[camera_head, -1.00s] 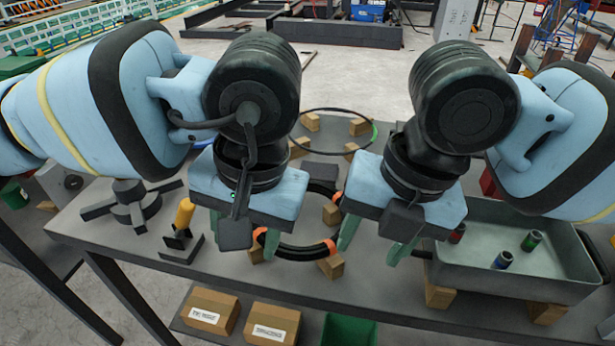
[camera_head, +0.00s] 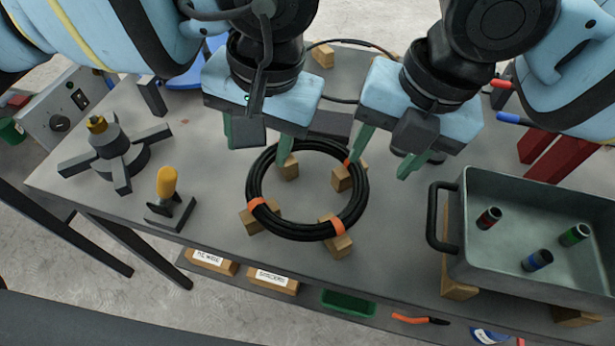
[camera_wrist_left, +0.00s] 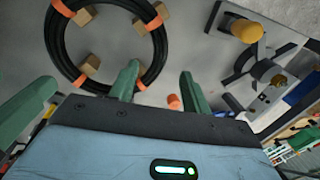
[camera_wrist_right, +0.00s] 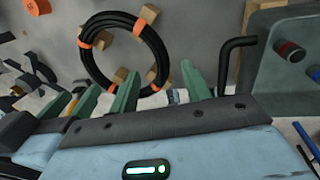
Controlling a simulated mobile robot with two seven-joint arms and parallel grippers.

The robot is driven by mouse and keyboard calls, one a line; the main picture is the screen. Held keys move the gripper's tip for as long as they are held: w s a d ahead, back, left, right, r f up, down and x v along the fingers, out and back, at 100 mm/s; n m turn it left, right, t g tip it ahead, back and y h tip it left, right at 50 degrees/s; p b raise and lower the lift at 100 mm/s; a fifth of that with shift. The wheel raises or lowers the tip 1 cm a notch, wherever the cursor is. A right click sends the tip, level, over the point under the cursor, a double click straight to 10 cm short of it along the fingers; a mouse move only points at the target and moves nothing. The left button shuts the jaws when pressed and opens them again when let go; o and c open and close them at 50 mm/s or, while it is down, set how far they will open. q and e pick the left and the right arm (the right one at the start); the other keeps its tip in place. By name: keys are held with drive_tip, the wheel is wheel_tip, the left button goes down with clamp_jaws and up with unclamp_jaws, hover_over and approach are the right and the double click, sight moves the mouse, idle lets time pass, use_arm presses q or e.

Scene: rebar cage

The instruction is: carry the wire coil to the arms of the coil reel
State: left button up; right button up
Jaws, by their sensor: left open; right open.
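The wire coil (camera_head: 262,218) is a black ring with orange bands, lying flat on several wooden blocks on the table. It also shows in the left wrist view (camera_wrist_left: 58,48) and the right wrist view (camera_wrist_right: 88,62). The coil reel (camera_head: 118,152), a dark hub with flat radiating arms and a yellow-brass top, stands at the table's left. My left gripper (camera_head: 256,142) is open and empty at the coil's far left edge. My right gripper (camera_head: 385,162) is open and empty at its far right side. Whether either touches the coil, I cannot tell.
A yellow-handled clamp (camera_head: 168,190) stands between reel and coil. A grey metal tray (camera_head: 470,255) with a black handle and small coloured cylinders is on the right. A thinner dark ring (camera_head: 345,43) lies behind my grippers. The table front has free room.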

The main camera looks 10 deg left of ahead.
sight(255, 173)
use_arm(q)
drive_tip(key=shift+w+a+f, duration=0.1)
drive_tip(key=shift+a+f, duration=0.15)
drive_tip(key=shift+f, duration=0.85)
drive_tip(key=shift+s+a+f, duration=0.1)
drive_tip(key=shift+a+f, duration=0.1)
drive_tip(key=shift+f, duration=0.9)
drive_tip(key=shift+w+a+f, duration=0.1)
drive_tip(key=shift+a+f, duration=0.15)
drive_tip(key=shift+f, duration=0.85)
use_arm(e)
drive_tip(key=shift+w+a+f, duration=0.1)
drive_tip(key=shift+a+f, duration=0.1)
drive_tip(key=shift+f, duration=0.9)
drive_tip(key=shift+s+a+f, duration=0.1)
drive_tip(key=shift+a+f, duration=0.15)
drive_tip(key=shift+f, duration=0.85)
drive_tip(key=shift+w+a+f, duration=0.1)
drive_tip(key=shift+a+f, duration=0.1)
drive_tip(key=shift+f, duration=0.9)
use_arm(q)
drive_tip(key=shift+c, duration=0.3)
use_arm(e)
drive_tip(key=shift+c, duration=0.3)
use_arm(q)
drive_tip(key=c, duration=1)
use_arm(e)
drive_tip(key=c, duration=1)
drive_tip(key=shift+w+d, duration=0.15)
